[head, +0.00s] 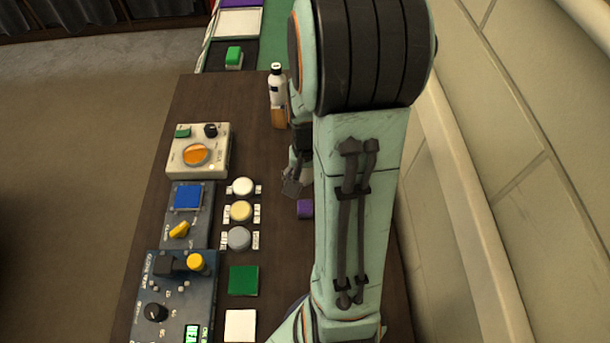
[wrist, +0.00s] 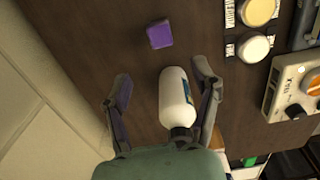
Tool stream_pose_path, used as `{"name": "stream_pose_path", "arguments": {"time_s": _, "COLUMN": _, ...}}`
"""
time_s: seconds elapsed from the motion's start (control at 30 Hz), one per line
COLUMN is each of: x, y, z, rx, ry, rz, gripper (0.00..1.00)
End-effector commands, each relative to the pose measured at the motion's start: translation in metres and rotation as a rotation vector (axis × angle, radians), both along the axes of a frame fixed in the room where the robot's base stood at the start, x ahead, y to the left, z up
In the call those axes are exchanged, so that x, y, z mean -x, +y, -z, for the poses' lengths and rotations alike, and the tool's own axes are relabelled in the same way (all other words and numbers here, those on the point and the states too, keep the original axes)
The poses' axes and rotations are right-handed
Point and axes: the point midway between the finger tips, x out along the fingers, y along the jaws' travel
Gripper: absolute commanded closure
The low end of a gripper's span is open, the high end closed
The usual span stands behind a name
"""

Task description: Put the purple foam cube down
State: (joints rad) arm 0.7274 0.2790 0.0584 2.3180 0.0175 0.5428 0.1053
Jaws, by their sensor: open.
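The purple foam cube (head: 304,209) rests on the dark brown table, beside my arm in the head view. In the wrist view the cube (wrist: 160,34) lies beyond my fingertips, apart from both of them. My gripper (wrist: 162,76) is open, with nothing held. In the head view one finger pad shows just up and left of the cube; my arm hides the rest. A white bottle (wrist: 173,92) with a dark neck shows between the fingers in the wrist view, closer to the right one; I cannot tell whether they touch.
A white bottle with a black cap (head: 276,82) stands farther back. Three round buttons (head: 241,212) and control boxes (head: 198,152) line the table's left side. Green (head: 243,280) and white (head: 240,325) squares lie nearer. A wall (head: 500,150) runs along the right.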

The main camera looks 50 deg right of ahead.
Motion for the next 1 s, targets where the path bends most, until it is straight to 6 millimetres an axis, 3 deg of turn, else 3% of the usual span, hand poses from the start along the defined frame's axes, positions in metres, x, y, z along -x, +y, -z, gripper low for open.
{"name": "stream_pose_path", "arguments": {"time_s": 0.17, "x": 0.000, "y": 0.000, "z": -0.010, "rx": 0.000, "ry": 0.000, "rz": -0.001, "gripper": 0.38}}
{"name": "stream_pose_path", "arguments": {"time_s": 0.27, "x": -0.002, "y": 0.011, "z": -0.018, "rx": -0.001, "ry": -0.004, "rz": -0.040, "gripper": 0.38}}
{"name": "stream_pose_path", "arguments": {"time_s": 0.37, "x": -0.005, "y": 0.045, "z": -0.044, "rx": -0.007, "ry": -0.014, "rz": -0.170, "gripper": 0.38}}
{"name": "stream_pose_path", "arguments": {"time_s": 0.47, "x": 0.006, "y": 0.097, "z": -0.076, "rx": -0.020, "ry": -0.023, "rz": -0.370, "gripper": 0.38}}
{"name": "stream_pose_path", "arguments": {"time_s": 0.6, "x": 0.042, "y": 0.155, "z": -0.107, "rx": -0.044, "ry": -0.027, "rz": -0.645, "gripper": 0.38}}
{"name": "stream_pose_path", "arguments": {"time_s": 0.7, "x": 0.067, "y": 0.177, "z": -0.117, "rx": -0.056, "ry": -0.024, "rz": -0.790, "gripper": 0.38}}
{"name": "stream_pose_path", "arguments": {"time_s": 0.83, "x": 0.086, "y": 0.188, "z": -0.122, "rx": -0.065, "ry": -0.019, "rz": -0.883, "gripper": 0.38}}
{"name": "stream_pose_path", "arguments": {"time_s": 1.0, "x": 0.088, "y": 0.189, "z": -0.122, "rx": -0.066, "ry": -0.016, "rz": -0.895, "gripper": 0.38}}
